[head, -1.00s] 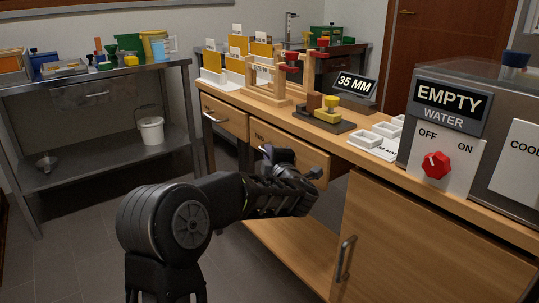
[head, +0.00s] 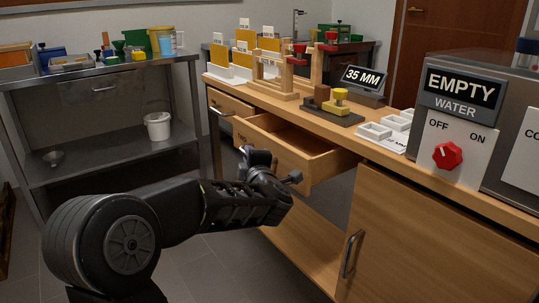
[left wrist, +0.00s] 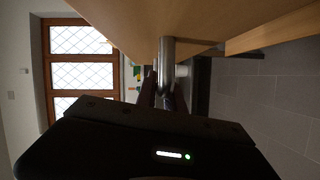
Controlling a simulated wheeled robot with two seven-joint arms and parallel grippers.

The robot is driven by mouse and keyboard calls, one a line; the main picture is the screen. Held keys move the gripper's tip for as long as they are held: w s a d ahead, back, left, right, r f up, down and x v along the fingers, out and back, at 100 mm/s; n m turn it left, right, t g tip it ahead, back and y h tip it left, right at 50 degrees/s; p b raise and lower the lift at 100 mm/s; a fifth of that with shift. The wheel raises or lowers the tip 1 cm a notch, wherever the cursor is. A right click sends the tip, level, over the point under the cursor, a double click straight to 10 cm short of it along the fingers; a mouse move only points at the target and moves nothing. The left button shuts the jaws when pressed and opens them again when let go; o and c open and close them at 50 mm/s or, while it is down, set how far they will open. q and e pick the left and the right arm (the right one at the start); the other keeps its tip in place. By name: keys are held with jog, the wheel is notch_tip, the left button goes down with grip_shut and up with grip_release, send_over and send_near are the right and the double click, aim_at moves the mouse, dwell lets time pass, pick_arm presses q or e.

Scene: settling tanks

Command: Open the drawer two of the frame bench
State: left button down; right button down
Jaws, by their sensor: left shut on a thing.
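Drawer two (head: 297,150) of the wooden frame bench (head: 330,125) stands pulled out, and its bare inside shows from above. Its front panel faces me and part of it is hidden behind my left gripper (head: 270,172). My left gripper is shut on the drawer's metal handle, which shows as a grey bar (left wrist: 167,52) between the dark fingers in the left wrist view. My right gripper is in neither view.
A closed drawer (head: 229,102) is left of drawer two, and a cupboard door (head: 425,235) is at lower right. The bench top holds wooden stands, a 35 MM sign (head: 363,78) and white trays (head: 376,131). A steel shelf (head: 100,165) stands at left. The floor between is clear.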

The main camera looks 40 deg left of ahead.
pick_arm(q)
jog(key=s, duration=0.2)
jog(key=s+a, duration=0.1)
jog(key=s, duration=0.2)
jog(key=shift+s+a+b, duration=0.3)
jog(key=shift+s+a, duration=0.05)
jog(key=shift+a, duration=0.05)
jog(key=c, duration=1.5)
grip_release()
jog(key=shift+o, duration=0.2)
jog(key=p+v, duration=0.2)
jog(key=v, duration=0.5)
jog(key=shift+s+d, duration=0.2)
jog(key=shift+d, duration=0.2)
